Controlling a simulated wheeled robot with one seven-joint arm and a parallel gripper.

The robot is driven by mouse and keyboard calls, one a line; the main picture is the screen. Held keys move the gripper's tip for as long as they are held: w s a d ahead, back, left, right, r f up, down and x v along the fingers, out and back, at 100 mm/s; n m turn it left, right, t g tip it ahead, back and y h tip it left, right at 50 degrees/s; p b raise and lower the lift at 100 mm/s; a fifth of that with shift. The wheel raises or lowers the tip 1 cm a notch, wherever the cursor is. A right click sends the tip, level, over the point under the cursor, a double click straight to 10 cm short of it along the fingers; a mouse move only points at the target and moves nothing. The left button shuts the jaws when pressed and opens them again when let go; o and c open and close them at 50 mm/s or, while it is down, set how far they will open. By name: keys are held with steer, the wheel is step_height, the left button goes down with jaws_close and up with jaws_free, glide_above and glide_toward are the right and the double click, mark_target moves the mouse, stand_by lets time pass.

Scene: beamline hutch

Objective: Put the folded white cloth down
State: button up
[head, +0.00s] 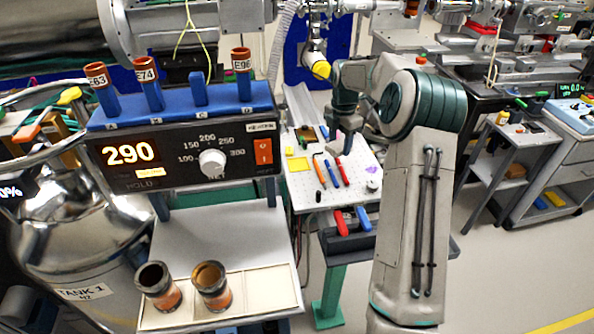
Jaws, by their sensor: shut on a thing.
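My gripper (341,146) points down over the white perforated board (330,199) behind the control box, at the end of my arm. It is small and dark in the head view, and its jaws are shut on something. The folded white cloth cannot be made out clearly between the fingers. It is mostly hidden or blends with the white board behind. I cannot tell whether it touches the board.
The blue-topped control box (190,145) stands at left. Two brown-orange cups (212,286) stand on the front tray (262,303). A side cart (512,150) stands at right.

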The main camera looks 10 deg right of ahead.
steer(key=shift+w+a, duration=0.1)
steer(key=shift+w, duration=0.2)
steer(key=p, duration=0.2)
glide_above(302, 186)
step_height(302, 186, down, 7)
steer(key=shift+w+r, duration=0.1)
steer(key=shift+r, duration=0.05)
steer(key=shift+f, duration=2.05)
steer(key=shift+f, duration=0.1)
steer(key=o, duration=1)
steer(key=shift+o, duration=0.2)
